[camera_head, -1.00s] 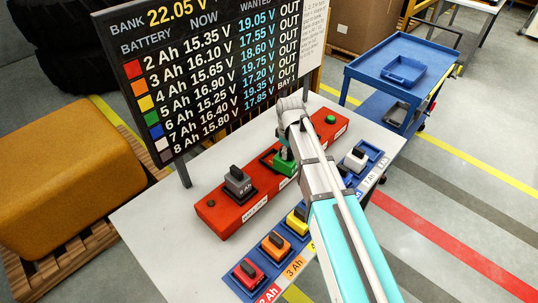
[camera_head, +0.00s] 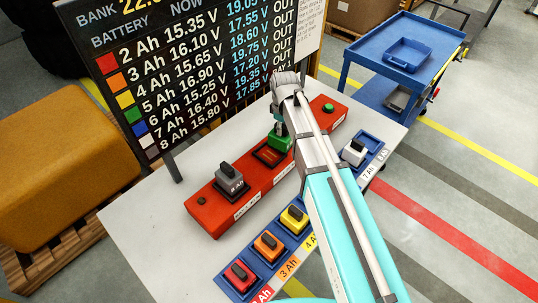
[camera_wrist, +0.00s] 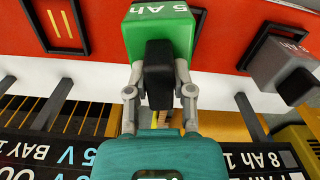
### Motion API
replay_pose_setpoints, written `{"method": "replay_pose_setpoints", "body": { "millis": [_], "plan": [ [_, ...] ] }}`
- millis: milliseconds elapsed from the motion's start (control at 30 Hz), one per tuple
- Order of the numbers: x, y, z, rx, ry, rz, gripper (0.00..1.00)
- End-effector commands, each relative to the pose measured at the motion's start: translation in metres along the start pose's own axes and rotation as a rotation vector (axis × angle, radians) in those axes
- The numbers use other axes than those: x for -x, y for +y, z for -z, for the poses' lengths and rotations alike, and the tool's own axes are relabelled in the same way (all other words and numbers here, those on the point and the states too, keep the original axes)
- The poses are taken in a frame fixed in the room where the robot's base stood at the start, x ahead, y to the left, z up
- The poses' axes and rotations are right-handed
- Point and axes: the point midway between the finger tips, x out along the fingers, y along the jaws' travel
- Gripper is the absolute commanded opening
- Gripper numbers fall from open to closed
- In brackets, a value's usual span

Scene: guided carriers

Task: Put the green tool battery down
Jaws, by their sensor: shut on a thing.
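The green tool battery (camera_head: 281,140), marked 5 Ah, is held in my gripper (camera_wrist: 160,92), whose fingers are shut on its black top part. The battery also shows large in the wrist view (camera_wrist: 158,38). In the head view it appears just behind and to the right of an empty bay (camera_head: 268,156) in the red charger (camera_head: 208,217). The wrist view shows the bay (camera_wrist: 58,22) with two yellow strips, off to the battery's left. The battery seems to be clear of the bay, but its underside is hidden.
A grey 8 Ah battery (camera_head: 229,178) sits in the charger's left bay. Blue trays in front hold red (camera_head: 240,272), orange (camera_head: 268,244), yellow (camera_head: 294,218) and white (camera_head: 354,150) batteries. The voltage board (camera_head: 190,80) stands close behind. A blue cart (camera_head: 360,70) is at right.

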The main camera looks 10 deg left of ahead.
Motion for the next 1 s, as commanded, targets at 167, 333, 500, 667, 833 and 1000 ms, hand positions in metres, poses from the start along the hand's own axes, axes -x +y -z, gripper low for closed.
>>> {"method": "replay_pose_setpoints", "body": {
  "millis": [167,333,500,667,833,1000],
  "plan": [
    [0.0,-0.004,0.003,0.008,0.0,0.0,0.0],
    [0.004,-0.01,0.003,0.006,0.0,0.0,0.0],
    [0.016,-0.03,-0.004,-0.015,0.0,0.0,0.0],
    [0.034,-0.061,-0.016,-0.053,0.0,0.0,0.0],
    [0.054,-0.096,-0.031,-0.103,0.0,0.0,0.0],
    [0.068,-0.123,-0.043,-0.144,0.0,0.0,0.0]
  ]
}}
